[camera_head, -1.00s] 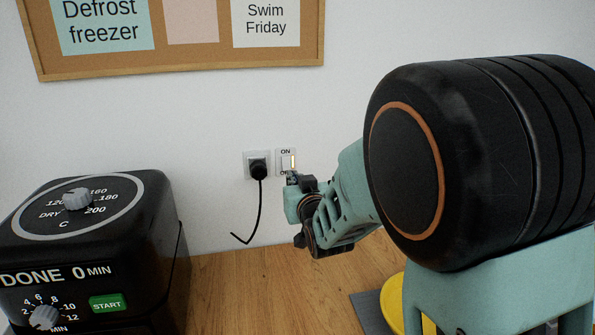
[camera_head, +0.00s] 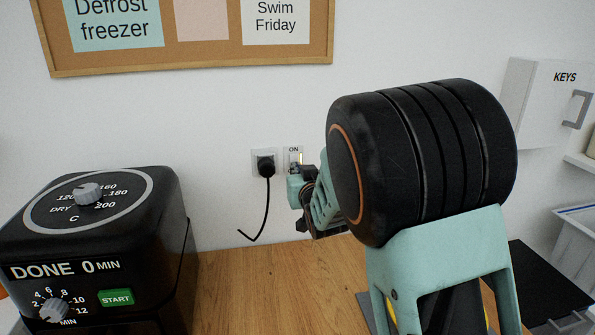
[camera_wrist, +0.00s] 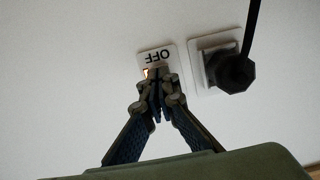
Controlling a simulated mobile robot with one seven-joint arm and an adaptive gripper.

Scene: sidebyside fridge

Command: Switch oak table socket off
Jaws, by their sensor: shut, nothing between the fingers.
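The oak table socket's switch (camera_head: 293,155) is a white wall plate with "ON" at its top, above the oak table (camera_head: 250,275). In the wrist view the switch plate (camera_wrist: 158,57) appears upside down with "OFF" showing, and a small orange-lit spot beside my fingertips. The socket (camera_head: 263,163) with a black plug and hanging cord is just left of the switch; the plug (camera_wrist: 232,72) also shows in the wrist view. My gripper (camera_wrist: 158,85) is shut and empty, its tips at the switch plate, covering most of the rocker. I cannot tell whether they touch it.
A black air-fryer-like appliance (camera_head: 95,245) with dials stands on the table at left. A cork board (camera_head: 190,62) hangs above. A white "KEYS" box (camera_head: 540,95) is on the right wall. My arm blocks the table's right side.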

